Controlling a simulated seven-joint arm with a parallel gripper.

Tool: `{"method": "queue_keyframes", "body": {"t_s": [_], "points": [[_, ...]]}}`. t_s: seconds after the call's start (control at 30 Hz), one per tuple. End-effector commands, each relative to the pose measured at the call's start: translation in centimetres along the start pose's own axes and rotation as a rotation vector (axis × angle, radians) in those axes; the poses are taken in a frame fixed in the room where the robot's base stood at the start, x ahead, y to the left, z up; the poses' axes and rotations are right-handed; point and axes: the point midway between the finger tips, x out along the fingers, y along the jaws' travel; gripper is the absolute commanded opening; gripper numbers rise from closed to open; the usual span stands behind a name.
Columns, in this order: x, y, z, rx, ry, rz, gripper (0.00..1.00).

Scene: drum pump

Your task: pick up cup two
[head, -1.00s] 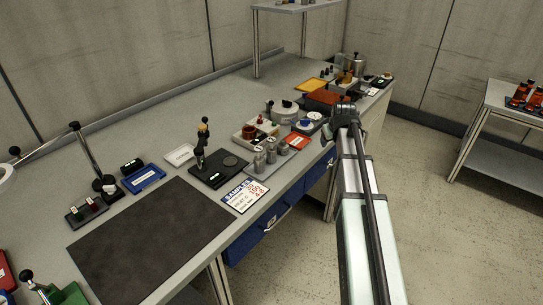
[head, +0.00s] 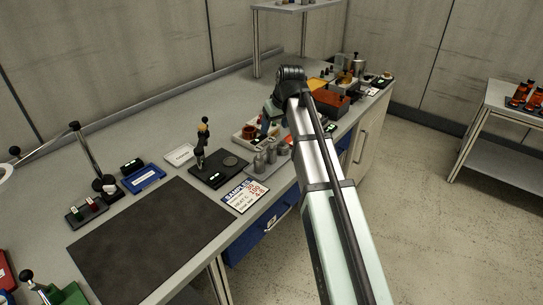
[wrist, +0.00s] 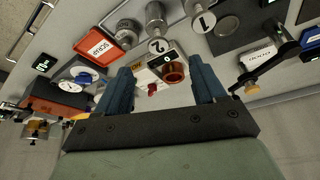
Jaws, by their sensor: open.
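Cup two appears to be the grey metal cylinder (wrist: 155,17) beside the round white "2" label (wrist: 158,46), at the top middle of the wrist view. A cylinder by a "1" label (wrist: 203,22) stands to its right and a third cylinder (wrist: 127,33) to its left. In the head view the grey cylinders (head: 271,156) stand grouped on a tray; their numbers are unreadable there. My gripper (wrist: 163,74) is open and empty. Its blue fingers are apart from the cylinders, pointing toward a white tray with a copper-brown pot (wrist: 174,72).
A red "SCRAP" card (wrist: 97,46) lies beside the third cylinder. A black stand (head: 200,150) on a dark base and a sample sign (head: 245,195) are nearby. An orange-red box (head: 331,101) lies farther along the bench. The dark mat (head: 150,240) is clear.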

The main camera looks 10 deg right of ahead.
Motion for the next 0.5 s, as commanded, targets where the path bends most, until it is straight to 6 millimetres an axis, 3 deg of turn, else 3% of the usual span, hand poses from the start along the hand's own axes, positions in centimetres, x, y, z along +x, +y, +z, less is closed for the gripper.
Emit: {"method": "queue_keyframes", "body": {"t_s": [0.23,0.5], "points": [[3.8,0.1,0.0,0.000,-0.001,0.000,0.69],[5.7,0.1,0.0,0.000,0.001,0.001,0.69]]}}
